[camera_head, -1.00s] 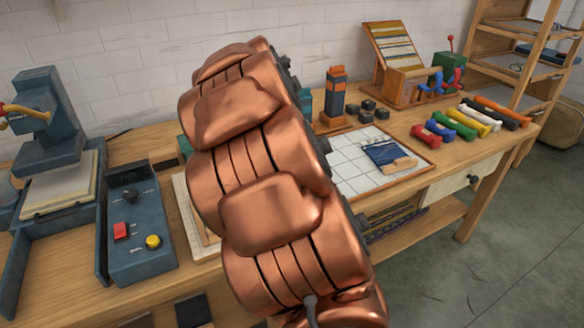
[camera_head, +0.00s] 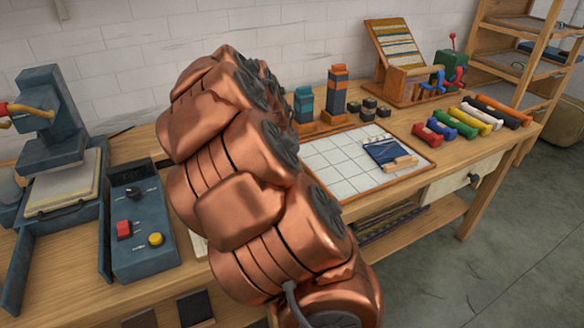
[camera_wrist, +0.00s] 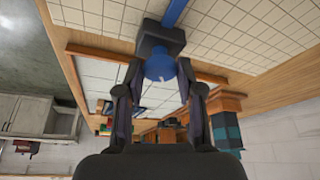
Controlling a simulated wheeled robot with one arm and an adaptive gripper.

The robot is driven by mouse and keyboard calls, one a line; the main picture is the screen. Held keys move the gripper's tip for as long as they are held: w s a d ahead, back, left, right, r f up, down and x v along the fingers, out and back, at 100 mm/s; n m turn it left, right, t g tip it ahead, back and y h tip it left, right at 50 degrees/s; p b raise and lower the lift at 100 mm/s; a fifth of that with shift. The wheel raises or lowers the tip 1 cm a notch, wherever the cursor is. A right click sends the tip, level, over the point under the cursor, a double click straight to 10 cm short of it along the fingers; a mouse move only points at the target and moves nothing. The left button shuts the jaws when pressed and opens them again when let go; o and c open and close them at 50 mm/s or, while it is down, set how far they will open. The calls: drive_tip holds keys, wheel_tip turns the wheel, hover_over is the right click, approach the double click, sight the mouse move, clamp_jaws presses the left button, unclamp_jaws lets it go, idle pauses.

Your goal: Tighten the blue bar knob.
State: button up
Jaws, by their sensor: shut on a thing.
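The blue bar knob (camera_wrist: 160,66) shows in the wrist view, round and blue, against a dark block (camera_wrist: 160,38). A blue bar (camera_wrist: 175,10) runs from that block to the top edge of the view. My gripper (camera_wrist: 159,72) has one finger on each side of the knob and is shut on it. In the head view my copper arm hides the gripper, the knob and the block. How tight the knob is cannot be told.
A white gridded board (camera_head: 335,160) with a blue pouch (camera_head: 386,152) lies right of my arm. Teal (camera_head: 304,104) and orange-banded (camera_head: 337,92) stacks stand behind it. A control box (camera_head: 140,232) is at left. Coloured skeins (camera_head: 468,122) lie at right.

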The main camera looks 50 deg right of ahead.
drive_tip(key=o, duration=1.1)
drive_tip(key=shift+o, duration=0.2)
drive_tip(key=shift+r, duration=0.1)
drive_tip(key=v, duration=1.1)
drive_tip(key=shift+a+r, duration=0.15)
drive_tip(key=shift+r, duration=0.25)
